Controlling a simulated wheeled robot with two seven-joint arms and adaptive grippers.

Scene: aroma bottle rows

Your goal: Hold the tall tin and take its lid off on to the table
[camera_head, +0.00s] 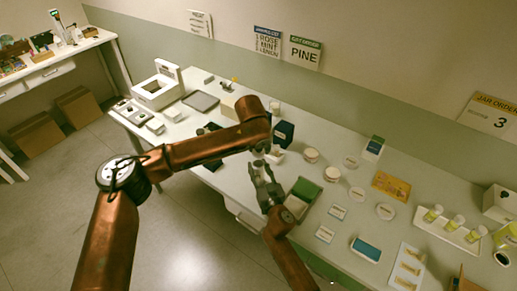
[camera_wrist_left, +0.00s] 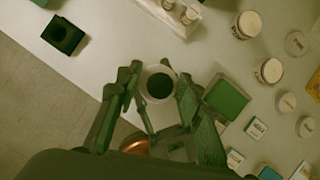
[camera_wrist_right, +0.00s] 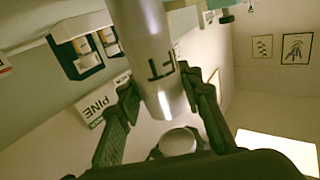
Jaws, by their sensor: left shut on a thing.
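The tall tin (camera_wrist_right: 155,65) is a pale silver cylinder with dark letters. In the right wrist view it runs from the top edge down between the fingers of my right gripper (camera_wrist_right: 158,88), which stand apart on either side of it. In the left wrist view a round pale rim with a dark green middle (camera_wrist_left: 160,85) lies between the fingertips of my left gripper (camera_wrist_left: 157,84), which is shut on the tin. I cannot tell whether the dark middle is lid or opening. In the head view the left gripper (camera_head: 258,156) points down close to the right gripper (camera_head: 265,181).
An open green-lined box (camera_head: 305,190) stands right of the grippers. Round jars (camera_head: 311,155) and flat cards lie further right, with a vial tray (camera_head: 447,230). A dark box (camera_head: 283,133) stands behind. A bare table strip (camera_head: 235,175) shows left of the grippers.

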